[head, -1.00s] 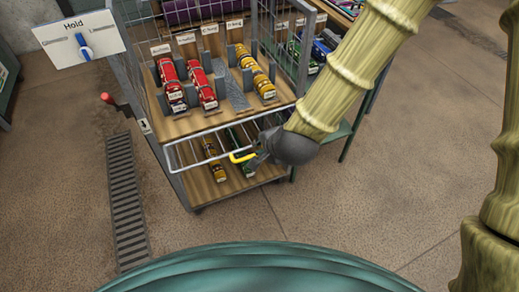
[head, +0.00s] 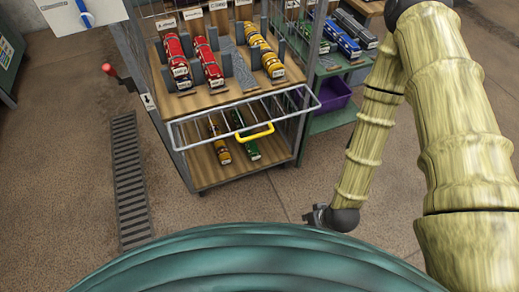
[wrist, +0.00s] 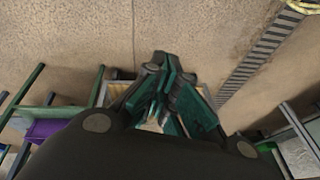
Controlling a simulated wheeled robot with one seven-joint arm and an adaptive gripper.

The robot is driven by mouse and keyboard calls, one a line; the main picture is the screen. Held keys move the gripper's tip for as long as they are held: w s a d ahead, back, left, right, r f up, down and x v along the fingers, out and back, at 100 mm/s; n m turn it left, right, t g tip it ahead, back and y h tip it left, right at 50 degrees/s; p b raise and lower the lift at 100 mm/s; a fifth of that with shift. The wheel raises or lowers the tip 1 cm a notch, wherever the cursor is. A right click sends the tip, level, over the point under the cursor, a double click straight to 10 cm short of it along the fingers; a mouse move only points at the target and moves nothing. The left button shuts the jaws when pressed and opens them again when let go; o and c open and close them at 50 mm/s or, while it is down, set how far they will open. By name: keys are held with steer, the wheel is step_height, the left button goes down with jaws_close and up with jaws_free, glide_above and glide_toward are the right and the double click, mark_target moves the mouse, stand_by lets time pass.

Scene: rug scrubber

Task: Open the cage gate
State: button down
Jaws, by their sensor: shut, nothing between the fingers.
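The cage (head: 163,105) stands left of centre in the head view, with shelves behind its bars. A pale wire-frame gate (head: 300,110) with a yellow handle (head: 254,134) lies across its lower front, between the upper and lower shelves. The gate's right end reaches out past the cage's right post, and its exact tilt is hard to tell. My gripper (head: 312,216) is low and to the right of the cage, apart from gate and handle. In the wrist view its dark green fingers (wrist: 172,85) are together and empty.
A red-knobbed lever (head: 108,69) is on the cage's left side. Red and yellow vehicles stand on the upper shelf (head: 225,95), two vehicles on the lower shelf (head: 205,176). A green rack (head: 335,118) with a purple bin (head: 331,97) stands right. A floor grate (head: 128,180) lies left.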

steer(key=w+a+f+n+t+y+b, duration=0.2)
steer(key=w+a+f+n+y+b, duration=0.25)
steer(key=w+a+f+n, duration=0.2)
steer(key=w+a+r+n+t+y+b, duration=0.2)
steer(key=w+a+n+y+b, duration=0.25)
steer(key=w+n+b, duration=0.2)
steer(key=w+a+r+n+t+y+b, duration=0.1)
steer(key=w+a+n+t+y+b, duration=0.1)
steer(key=w+a+n+y+b, duration=0.45)
steer(key=w+d+r+n+g+y+b, duration=0.1)
steer(key=d+r+n+g+y+b, duration=0.25)
steer(key=n, duration=0.65)
steer(key=w+d+n+g+y+b, duration=0.15)
steer(key=n+g+b, duration=0.4)
steer(key=n, duration=0.55)
steer(key=w+d+r+n+g+y+b, duration=0.1)
steer(key=d+n+g+y+b, duration=0.2)
steer(key=n+g, duration=0.5)
steer(key=s+a+r+n+t+b, duration=0.1)
steer(key=a+r+b, duration=0.3)
steer(key=a+r, duration=0.4)
steer(key=shift+r+n+t, duration=0.55)
steer(key=shift+r+t, duration=0.05)
steer(key=shift+r, duration=1)
